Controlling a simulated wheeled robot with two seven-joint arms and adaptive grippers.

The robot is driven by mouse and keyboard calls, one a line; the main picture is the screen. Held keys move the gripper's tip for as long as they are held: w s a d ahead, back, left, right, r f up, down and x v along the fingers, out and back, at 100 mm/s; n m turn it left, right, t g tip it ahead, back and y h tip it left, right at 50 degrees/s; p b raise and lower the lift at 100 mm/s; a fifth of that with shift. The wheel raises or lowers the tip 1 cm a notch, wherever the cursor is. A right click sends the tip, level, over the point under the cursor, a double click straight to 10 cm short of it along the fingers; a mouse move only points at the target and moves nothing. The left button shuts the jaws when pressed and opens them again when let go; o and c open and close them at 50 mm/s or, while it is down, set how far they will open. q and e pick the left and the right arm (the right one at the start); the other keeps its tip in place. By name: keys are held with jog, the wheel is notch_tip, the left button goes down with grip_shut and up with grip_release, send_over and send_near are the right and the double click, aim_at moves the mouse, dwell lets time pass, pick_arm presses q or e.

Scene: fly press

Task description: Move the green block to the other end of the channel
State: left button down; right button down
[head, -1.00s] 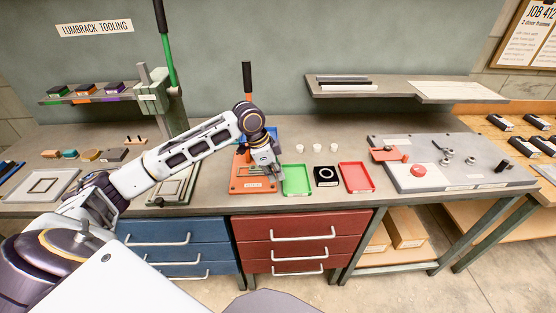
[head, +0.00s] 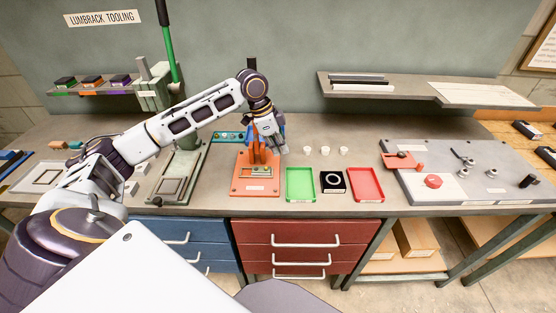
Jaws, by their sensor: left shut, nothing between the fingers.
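My left gripper (head: 277,150) is shut and empty, beside the orange press on its right side, above the bench. I cannot clearly make out a green block in a channel. A dark block with a green front (head: 65,83) sits on the upper left shelf. My right gripper is not in view.
A green-handled press (head: 188,163) stands left. A grey fixture board (head: 460,172) lies right.

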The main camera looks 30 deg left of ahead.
aim_at(261, 171)
pick_arm(q)
jog(key=x, duration=0.8)
jog(key=shift+x, duration=0.75)
jog(key=shift+a+f, duration=0.1)
jog(key=shift+f, duration=0.05)
jog(key=shift+s+a+p, duration=0.35)
jog(key=shift+s+a, duration=0.3)
jog(key=shift+a, duration=0.25)
jog(key=shift+s+a, duration=0.4)
jog(key=shift+a, duration=0.25)
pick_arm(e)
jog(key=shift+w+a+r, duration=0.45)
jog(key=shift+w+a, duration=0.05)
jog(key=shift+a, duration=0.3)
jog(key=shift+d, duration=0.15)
